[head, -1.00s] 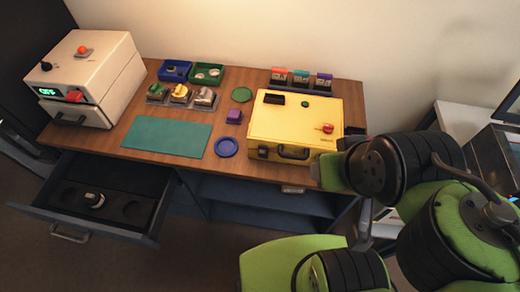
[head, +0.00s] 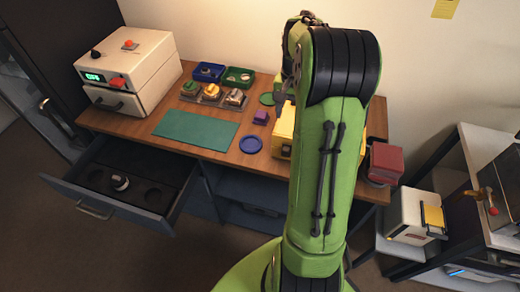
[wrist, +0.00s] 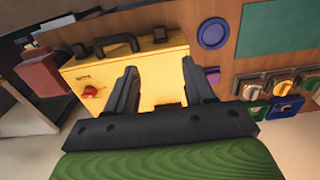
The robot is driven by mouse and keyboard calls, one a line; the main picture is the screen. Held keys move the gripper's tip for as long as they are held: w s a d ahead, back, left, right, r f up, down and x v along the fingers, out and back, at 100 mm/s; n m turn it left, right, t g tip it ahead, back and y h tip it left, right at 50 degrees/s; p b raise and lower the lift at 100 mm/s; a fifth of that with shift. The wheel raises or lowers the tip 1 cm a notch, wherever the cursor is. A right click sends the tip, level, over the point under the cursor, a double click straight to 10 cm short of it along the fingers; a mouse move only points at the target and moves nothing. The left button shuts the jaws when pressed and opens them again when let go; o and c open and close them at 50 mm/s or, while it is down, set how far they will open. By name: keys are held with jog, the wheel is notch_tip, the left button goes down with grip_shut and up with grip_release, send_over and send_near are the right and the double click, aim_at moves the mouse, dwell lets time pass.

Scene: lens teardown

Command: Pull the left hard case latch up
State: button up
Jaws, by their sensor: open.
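The yellow hard case (wrist: 95,95) lies on the table with its black handle (wrist: 113,43) at the top of the wrist view. Its left latch (wrist: 160,35) is a small dark piece at the case's front edge, on the side near the blue disc. The right latch (wrist: 80,51) is on the handle's other side. My gripper (wrist: 160,68) is open and empty over the lid, its fingertips pointing toward the front edge and apart from the latch.
A blue disc (head: 251,144), purple block (head: 261,117) and teal mat (head: 196,130) lie left of the case. A red box (head: 386,160) stands at the table's right end. An open drawer (head: 125,182) juts out at front left.

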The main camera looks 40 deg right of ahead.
aim_at(286, 149)
notch_tip(286, 149, down, 16)
jog(key=shift+d+r+b, duration=0.1)
jog(key=shift+b, duration=0.95)
grip_shut()
